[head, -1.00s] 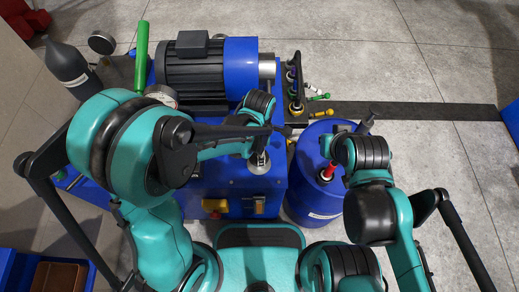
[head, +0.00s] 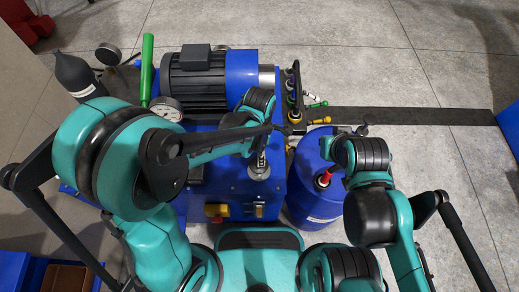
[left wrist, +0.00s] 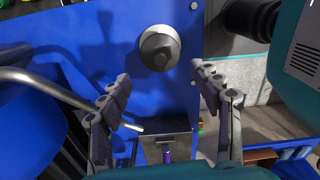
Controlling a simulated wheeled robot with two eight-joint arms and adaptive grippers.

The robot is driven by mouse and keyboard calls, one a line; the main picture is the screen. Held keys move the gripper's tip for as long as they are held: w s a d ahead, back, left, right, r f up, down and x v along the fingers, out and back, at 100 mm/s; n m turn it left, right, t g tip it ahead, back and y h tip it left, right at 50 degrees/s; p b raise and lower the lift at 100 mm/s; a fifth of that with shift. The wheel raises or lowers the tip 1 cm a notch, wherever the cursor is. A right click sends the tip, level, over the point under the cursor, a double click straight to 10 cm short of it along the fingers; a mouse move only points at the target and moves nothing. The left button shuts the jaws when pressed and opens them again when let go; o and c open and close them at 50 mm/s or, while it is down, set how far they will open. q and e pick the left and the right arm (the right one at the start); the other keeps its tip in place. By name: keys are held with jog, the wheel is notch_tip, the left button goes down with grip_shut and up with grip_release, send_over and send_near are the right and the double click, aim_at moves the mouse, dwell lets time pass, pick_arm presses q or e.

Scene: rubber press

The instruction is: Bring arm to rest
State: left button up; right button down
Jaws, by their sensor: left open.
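My left gripper (left wrist: 163,82) is open and empty in the left wrist view. Its two dark fingers are spread over the blue machine (left wrist: 90,25), and a round grey knob (left wrist: 160,47) shows beyond the fingertips. In the head view my left arm reaches in from the left over the machine (head: 232,188), and its fingers are mostly hidden behind the wrist. A silver metal fitting (head: 259,166) stands on the machine just below that wrist. My right gripper (head: 362,131) is partly visible above the blue drum, and its jaws are too hidden to read.
A motor (head: 195,75) and a pressure gauge (head: 167,108) sit at the back of the machine. A blue drum (head: 313,205) with a red part (head: 323,179) stands to its right. A green handle (head: 147,70) rises at left. Floor at the right (head: 450,160) is clear.

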pick_arm(q)
jog(key=shift+r, duration=0.1)
jog(key=shift+c, duration=0.3)
grip_shut()
dwell(0.6)
jog(key=shift+f, duration=0.2)
jog(key=shift+f+b, duration=2.45)
jog(key=shift+f, duration=0.05)
jog(key=shift+r, duration=0.2)
jog(key=shift+r+p, duration=2.8)
jog(key=shift+r, duration=0.6)
